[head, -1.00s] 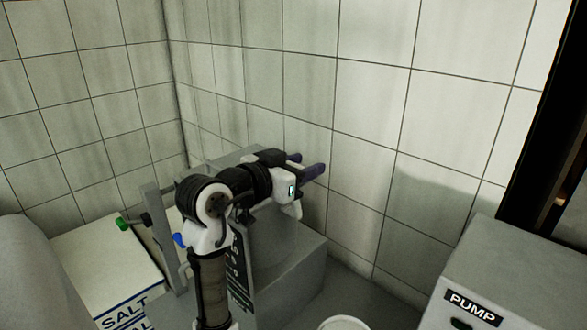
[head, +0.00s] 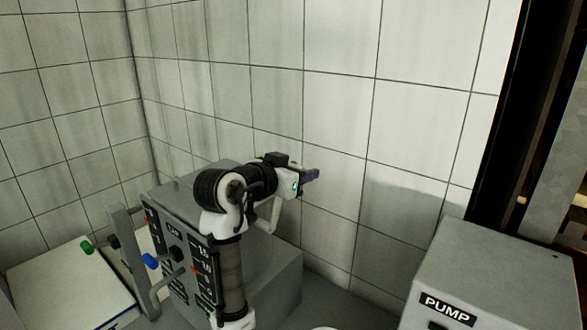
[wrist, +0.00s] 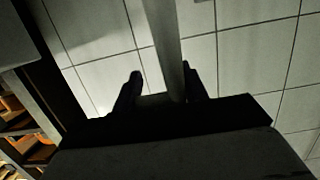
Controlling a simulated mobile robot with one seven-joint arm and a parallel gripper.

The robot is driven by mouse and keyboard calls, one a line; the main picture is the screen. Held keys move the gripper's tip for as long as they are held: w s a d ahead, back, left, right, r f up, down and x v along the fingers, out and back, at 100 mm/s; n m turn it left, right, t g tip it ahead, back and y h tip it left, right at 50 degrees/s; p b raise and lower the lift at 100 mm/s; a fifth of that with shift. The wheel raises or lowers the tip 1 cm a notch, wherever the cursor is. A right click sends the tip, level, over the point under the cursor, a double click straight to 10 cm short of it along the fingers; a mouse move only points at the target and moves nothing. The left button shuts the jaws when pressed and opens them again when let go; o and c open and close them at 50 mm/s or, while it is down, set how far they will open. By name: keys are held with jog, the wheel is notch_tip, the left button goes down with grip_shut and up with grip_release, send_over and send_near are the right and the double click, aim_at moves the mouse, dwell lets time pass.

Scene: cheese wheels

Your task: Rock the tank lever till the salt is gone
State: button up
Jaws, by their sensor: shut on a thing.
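The grey tank (head: 268,262) stands by the tiled wall in the head view. A pale bar, seemingly the tank lever (head: 275,216), runs down below the gripper. In the wrist view a grey bar (wrist: 163,40) passes between the fingertips (wrist: 163,88), and my gripper is shut on it. My arm hides part of the panel. No salt shows.
A grey box labelled PUMP (head: 480,275) stands at the right. A cream-topped box (head: 65,285) is at the lower left. The tiled wall (head: 330,90) is close behind the gripper. A pale round rim is cut off at the bottom edge.

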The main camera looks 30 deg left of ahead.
jog(key=shift+w+d+f, duration=0.2)
jog(key=shift+d+f, duration=0.1)
jog(key=shift+f, duration=0.2)
jog(key=o, duration=1.1)
jog(key=shift+c, duration=0.2)
jog(key=shift+o, duration=1.3)
jog(key=shift+d+r, duration=0.1)
jog(key=shift+s+r, duration=0.1)
jog(key=shift+s+a, duration=0.1)
jog(key=shift+a, duration=0.1)
jog(key=b+v, duration=0.3)
jog(key=v, duration=1)
jog(key=shift+s+r, duration=0.25)
